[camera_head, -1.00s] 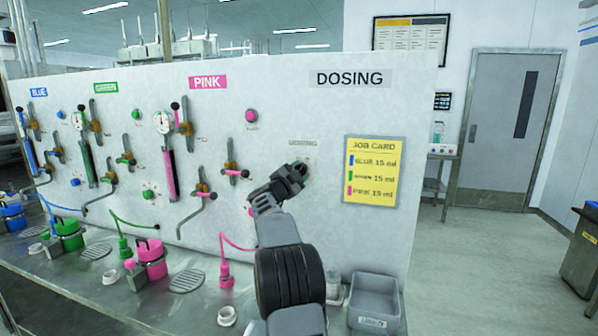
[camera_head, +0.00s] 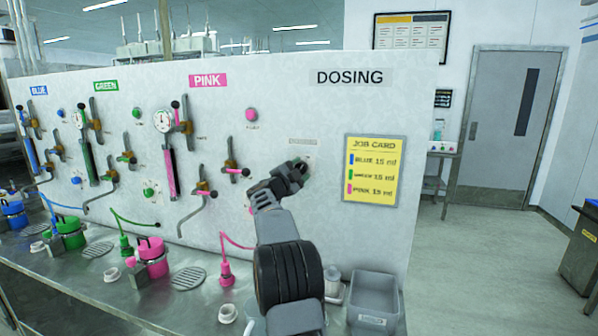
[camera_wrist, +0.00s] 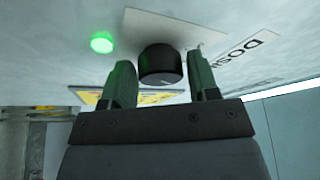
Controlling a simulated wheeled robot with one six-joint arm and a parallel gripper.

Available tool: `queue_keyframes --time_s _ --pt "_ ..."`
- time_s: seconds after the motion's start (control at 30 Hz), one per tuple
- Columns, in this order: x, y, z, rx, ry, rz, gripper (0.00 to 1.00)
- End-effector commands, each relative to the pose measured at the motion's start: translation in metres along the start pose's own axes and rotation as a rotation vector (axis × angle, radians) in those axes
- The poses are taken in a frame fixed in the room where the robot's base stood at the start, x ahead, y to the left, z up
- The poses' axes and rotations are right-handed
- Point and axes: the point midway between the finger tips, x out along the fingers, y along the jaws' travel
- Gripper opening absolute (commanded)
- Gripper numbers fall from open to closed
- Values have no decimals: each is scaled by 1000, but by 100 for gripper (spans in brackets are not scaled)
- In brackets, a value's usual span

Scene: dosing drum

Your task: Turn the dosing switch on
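The dosing switch is a round black knob (camera_wrist: 160,66) on a pale plate on the panel, with a light mark on its face. My gripper (camera_wrist: 162,80) has one finger on each side of the knob. A narrow gap shows on the right side; on the left I cannot tell whether the finger touches. A round lamp (camera_wrist: 102,42) beside the plate glows green. In the head view my gripper (camera_head: 300,168) is at the panel below the DOSING sign (camera_head: 350,77) and hides the knob.
A yellow job card (camera_head: 371,170) hangs right of my gripper. Valves, gauges and pink handles (camera_head: 236,171) are to its left. A grey bin (camera_head: 374,292) and pink bottle (camera_head: 226,276) stand on the bench below.

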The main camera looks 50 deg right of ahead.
Motion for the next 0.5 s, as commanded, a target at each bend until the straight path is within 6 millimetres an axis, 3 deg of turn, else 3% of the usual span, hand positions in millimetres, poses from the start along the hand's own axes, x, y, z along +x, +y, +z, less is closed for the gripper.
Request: queue_keyframes --time_s 0.13,0.5 --pt "0 0 0 -1 0 0 69" --pt "-9 0 1 -1 -2 -2 70"
